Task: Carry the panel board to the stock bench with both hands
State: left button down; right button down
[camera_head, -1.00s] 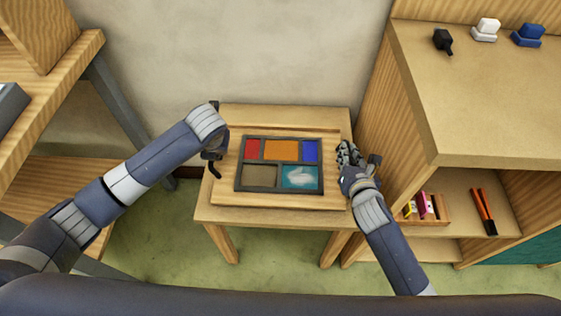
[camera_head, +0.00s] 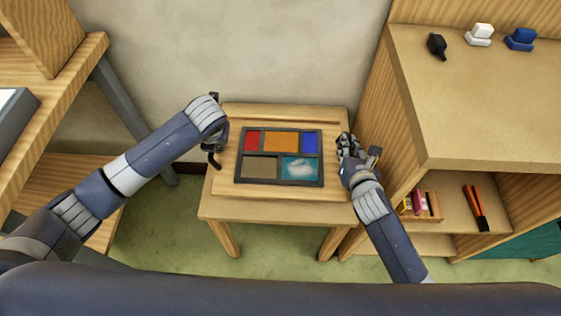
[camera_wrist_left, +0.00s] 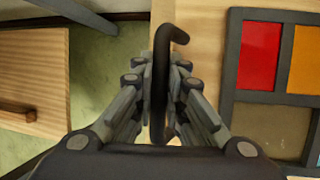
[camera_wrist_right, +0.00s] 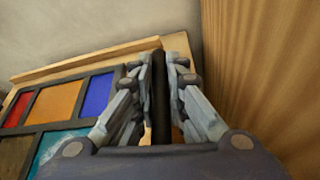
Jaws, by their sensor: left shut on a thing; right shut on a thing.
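The panel board (camera_head: 229,188) is a flat light wooden board over the small table. On it lies a leaded panel (camera_head: 279,156) with red, orange, blue, brownish and teal panes in dark strips. My left gripper (camera_head: 212,146) is shut on the dark handle (camera_wrist_left: 160,75) at the board's left side. My right gripper (camera_head: 347,154) is shut on the dark handle (camera_wrist_right: 159,95) at its right side. The board looks level. I cannot tell for sure whether it clears the tabletop. Which bench is the stock bench does not show.
The small wooden table (camera_head: 290,213) stands under the board, against the wall. A wooden cabinet (camera_head: 470,90) stands close on the right, with small black, white and blue items on top and a tray (camera_head: 422,207) inside. A wooden bench (camera_head: 75,62) is at left.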

aim_at(504, 104)
jog(key=k+l+u, duration=0.1)
jog(key=u, duration=0.35)
jog(key=k+l+u, duration=0.15)
jog(key=u, duration=0.35)
jog(key=k+l+u, duration=0.1)
jog(key=u, duration=0.35)
jog(key=k+u, duration=0.45)
jog(key=k+l, duration=0.15)
jog(key=k, duration=0.55)
jog(key=k+z, duration=0.1)
jog(key=z, duration=0.35)
jog(key=k+l+z, duration=0.1)
jog(key=z, duration=0.35)
jog(key=k+l+z, duration=0.1)
jog(key=z, duration=0.4)
jog(key=k+l+z, duration=0.1)
jog(key=z, duration=0.35)
